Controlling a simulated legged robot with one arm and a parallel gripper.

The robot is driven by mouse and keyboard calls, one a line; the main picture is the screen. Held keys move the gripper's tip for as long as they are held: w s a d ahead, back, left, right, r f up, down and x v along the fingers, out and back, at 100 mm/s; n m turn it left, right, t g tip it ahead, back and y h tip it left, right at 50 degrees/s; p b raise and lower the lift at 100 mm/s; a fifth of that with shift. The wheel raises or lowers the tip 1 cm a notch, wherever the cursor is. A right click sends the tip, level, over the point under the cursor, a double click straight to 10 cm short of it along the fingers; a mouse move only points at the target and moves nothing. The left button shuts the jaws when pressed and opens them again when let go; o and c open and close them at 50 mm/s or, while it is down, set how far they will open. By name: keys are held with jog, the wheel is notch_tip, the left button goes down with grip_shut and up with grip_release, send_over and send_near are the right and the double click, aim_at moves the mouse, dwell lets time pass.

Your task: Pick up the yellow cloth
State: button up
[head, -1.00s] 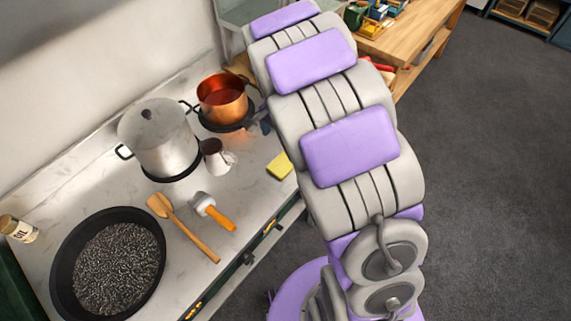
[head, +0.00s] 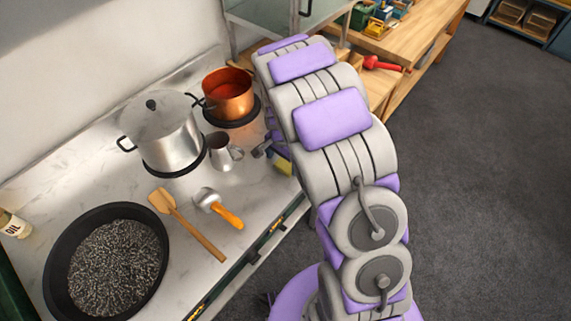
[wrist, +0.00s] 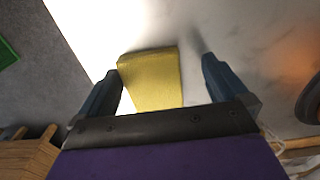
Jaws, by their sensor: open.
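The yellow cloth (wrist: 152,78) is a small folded block on the pale counter, close to the counter's edge. In the wrist view it lies ahead of and between the two blue fingers of my gripper (wrist: 160,85), which are open and empty. The left finger is close to the cloth's left side; there is a wider gap on the right. I cannot tell whether a finger touches it. In the head view the cloth (head: 283,167) is partly hidden by my arm, and my gripper (head: 268,148) shows just above it, mostly hidden.
A metal pitcher (head: 222,152) stands left of my gripper, with a copper pot (head: 228,98) and a steel pot (head: 162,140) behind. A strainer-like tool (head: 218,208), a wooden spatula (head: 190,228) and a black pan (head: 52,270) lie nearer on the counter (head: 180,188).

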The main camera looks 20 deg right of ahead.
jog(key=shift+d+f, duration=0.2)
jog(key=shift+f, duration=0.2)
jog(key=d, duration=0.2)
jog(key=shift+d+r, duration=0.1)
jog(key=shift+d, duration=0.2)
jog(key=shift+c, duration=1.1)
jog(key=shift+a, duration=1)
jog(key=c, duration=0.5)
jog(key=shift+a, duration=0.25)
jog(key=shift+c, duration=1.4)
jog(key=shift+d+r, duration=0.1)
jog(key=shift+d, duration=1)
jog(key=shift+c, duration=0.3)
jog(key=shift+s+a+r+p, duration=0.1)
jog(key=shift+a+r+p, duration=0.15)
jog(key=shift+r, duration=0.35)
jog(key=shift+s+a+r+p, duration=0.1)
jog(key=shift+r+p, duration=0.2)
jog(key=shift+r, duration=0.35)
jog(key=shift+s+a+r+p, duration=0.1)
jog(key=shift+a+r+p, duration=0.15)
jog(key=shift+r, duration=0.35)
jog(key=s+d+p, duration=0.1)
jog(key=s+d, duration=0.3)
jog(key=d, duration=0.2)
jog(key=s+d+r+p, duration=0.1)
jog(key=s+d, duration=0.2)
jog(key=d, duration=0.4)
jog(key=shift+s+d, duration=0.2)
jog(key=shift+s, duration=0.15)
